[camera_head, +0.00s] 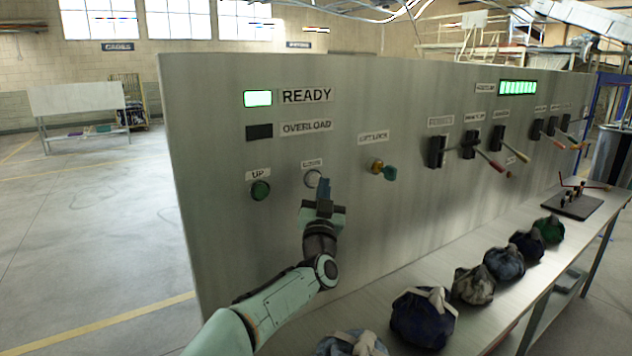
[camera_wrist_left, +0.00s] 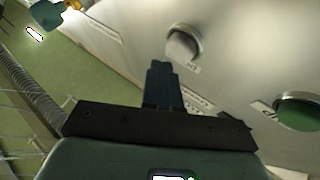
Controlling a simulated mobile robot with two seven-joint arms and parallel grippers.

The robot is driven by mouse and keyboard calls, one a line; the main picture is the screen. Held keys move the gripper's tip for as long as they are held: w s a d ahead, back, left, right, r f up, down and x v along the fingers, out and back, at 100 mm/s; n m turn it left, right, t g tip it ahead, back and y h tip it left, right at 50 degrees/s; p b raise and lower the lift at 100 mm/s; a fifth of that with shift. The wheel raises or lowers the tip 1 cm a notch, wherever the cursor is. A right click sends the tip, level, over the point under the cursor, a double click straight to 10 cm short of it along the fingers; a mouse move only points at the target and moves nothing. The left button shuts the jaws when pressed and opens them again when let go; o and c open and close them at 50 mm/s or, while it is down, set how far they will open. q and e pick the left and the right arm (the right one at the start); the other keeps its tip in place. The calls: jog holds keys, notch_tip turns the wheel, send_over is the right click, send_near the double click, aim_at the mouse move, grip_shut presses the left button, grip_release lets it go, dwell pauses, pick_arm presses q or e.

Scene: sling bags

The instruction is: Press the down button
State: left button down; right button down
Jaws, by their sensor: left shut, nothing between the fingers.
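The down button (camera_head: 312,178) is a pale round button in a ring, under a small label on the grey panel. It also shows in the left wrist view (camera_wrist_left: 184,43). My left gripper (camera_head: 323,186) is shut and empty, its blue fingertips just in front of the button's lower right side, partly covering it. In the left wrist view the fingertips (camera_wrist_left: 160,70) point towards the panel beside the button, with a small gap in the picture. I cannot tell contact. My right gripper is not in view.
The green UP button (camera_head: 260,190) is left of the down button. Several levers (camera_head: 470,141) stick out farther right. Several cloth bags (camera_head: 423,316) lie on the bench (camera_head: 466,319) below the panel.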

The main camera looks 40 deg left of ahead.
pick_arm(q)
jog(key=shift+a, duration=0.1)
dwell(0.7)
jog(key=shift+w+a, duration=0.1)
jog(key=shift+a, duration=0.2)
